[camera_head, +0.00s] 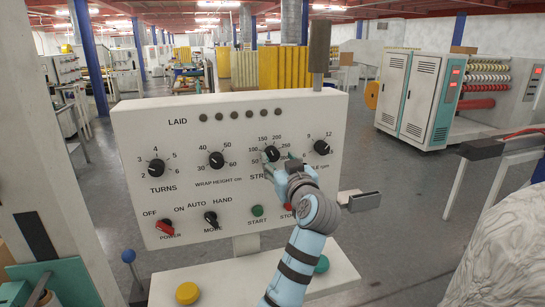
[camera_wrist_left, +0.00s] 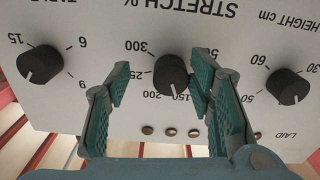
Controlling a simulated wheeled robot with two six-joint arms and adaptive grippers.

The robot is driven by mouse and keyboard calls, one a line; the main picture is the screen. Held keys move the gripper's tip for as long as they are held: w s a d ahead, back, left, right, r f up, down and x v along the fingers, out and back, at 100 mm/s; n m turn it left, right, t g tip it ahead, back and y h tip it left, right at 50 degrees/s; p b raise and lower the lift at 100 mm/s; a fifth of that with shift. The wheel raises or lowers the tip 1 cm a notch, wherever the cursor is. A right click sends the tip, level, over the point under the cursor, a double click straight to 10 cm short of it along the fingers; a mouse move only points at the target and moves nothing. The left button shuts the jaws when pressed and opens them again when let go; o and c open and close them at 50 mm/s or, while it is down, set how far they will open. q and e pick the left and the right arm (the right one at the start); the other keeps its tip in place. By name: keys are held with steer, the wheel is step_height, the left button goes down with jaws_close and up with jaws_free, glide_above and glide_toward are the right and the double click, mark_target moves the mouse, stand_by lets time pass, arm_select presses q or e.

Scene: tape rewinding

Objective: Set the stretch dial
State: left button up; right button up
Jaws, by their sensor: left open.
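The stretch dial (camera_head: 271,153) is a round black knob on the white control panel (camera_head: 130,135). It also shows in the left wrist view (camera_wrist_left: 171,73), upside down, with its white pointer toward the space between 150 and 200. My left gripper (camera_head: 284,166) is in front of the panel at this dial and covers part of the STRETCH label. In the left wrist view its green-padded fingers (camera_wrist_left: 162,78) are open, one on each side of the dial. A gap shows at the left finger; whether the right finger touches the knob I cannot tell. My right gripper is not in view.
The wrap height dial (camera_head: 216,159) and another dial (camera_head: 321,147) flank the stretch dial. The turns dial (camera_head: 156,167) is farther left. Below are the red power switch (camera_head: 165,227), mode switch (camera_head: 211,218) and green start button (camera_head: 257,211). A post (camera_head: 319,50) rises behind the panel.

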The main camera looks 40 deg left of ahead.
arm_select(q)
steer(key=shift+a, duration=0.2)
steer(key=shift+s+a+r, duration=0.2)
steer(key=shift+s+r, duration=0.05)
steer(key=shift+s, duration=0.2)
steer(key=shift+c, duration=0.2)
steer(key=shift+a, duration=0.1)
steer(key=c, duration=0.6)
steer(key=shift+w+f, duration=0.1)
jaws_close()
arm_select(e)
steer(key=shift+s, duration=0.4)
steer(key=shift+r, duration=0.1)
